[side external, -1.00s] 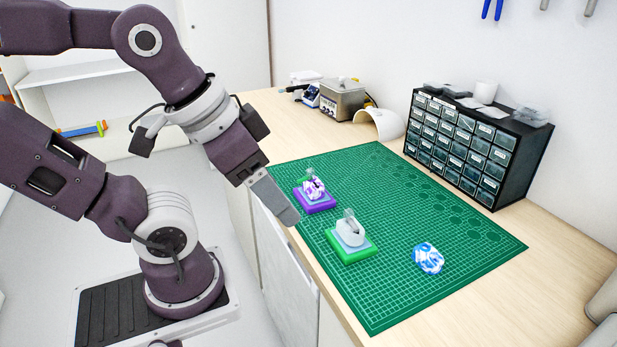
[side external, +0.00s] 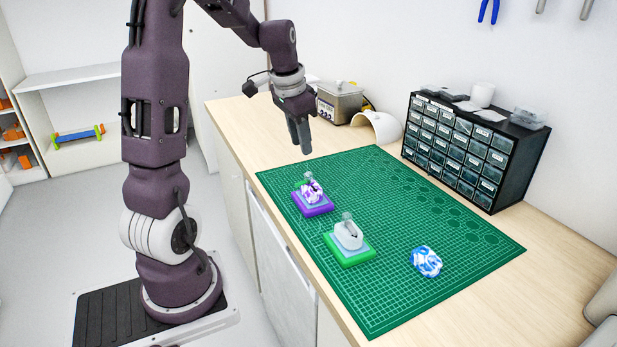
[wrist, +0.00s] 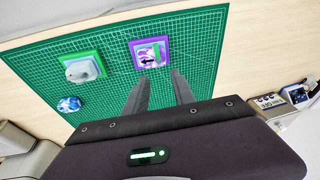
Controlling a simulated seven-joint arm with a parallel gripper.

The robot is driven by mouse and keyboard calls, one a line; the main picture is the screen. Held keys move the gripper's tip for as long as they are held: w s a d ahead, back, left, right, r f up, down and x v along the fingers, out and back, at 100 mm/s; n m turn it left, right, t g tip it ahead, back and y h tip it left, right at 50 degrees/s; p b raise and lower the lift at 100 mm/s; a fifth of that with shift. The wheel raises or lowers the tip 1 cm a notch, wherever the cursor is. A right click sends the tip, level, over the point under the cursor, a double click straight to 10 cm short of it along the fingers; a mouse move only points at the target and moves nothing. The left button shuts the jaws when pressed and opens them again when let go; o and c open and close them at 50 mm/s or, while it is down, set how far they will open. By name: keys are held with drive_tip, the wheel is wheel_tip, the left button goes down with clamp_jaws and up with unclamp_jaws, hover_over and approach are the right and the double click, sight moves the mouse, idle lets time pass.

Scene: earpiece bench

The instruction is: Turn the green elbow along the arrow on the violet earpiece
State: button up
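The violet-and-white earpiece (side external: 312,192) sits on a violet base (side external: 318,211) at the mat's left side. A small greyish-green elbow (side external: 309,177) stands up at its top. In the wrist view, the violet base (wrist: 136,54) carries a green strip that looks like the elbow (wrist: 157,50), with a dark arrow mark (wrist: 147,61) beside it. My gripper (side external: 302,150) points down above the mat's back left edge, higher than the earpiece and apart from it. In the wrist view my gripper's fingers (wrist: 160,76) are spread with nothing between them.
A white earpiece (side external: 348,235) sits on a green base (side external: 350,257) in front of the violet one. A drawer cabinet (side external: 470,150) stands at the back right. The mat's middle is clear.

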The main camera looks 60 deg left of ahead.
sight(308, 174)
drive_tip(key=x, duration=0.9)
drive_tip(key=shift+d+f, duration=0.1)
drive_tip(key=shift+f, duration=0.15)
clamp_jaws()
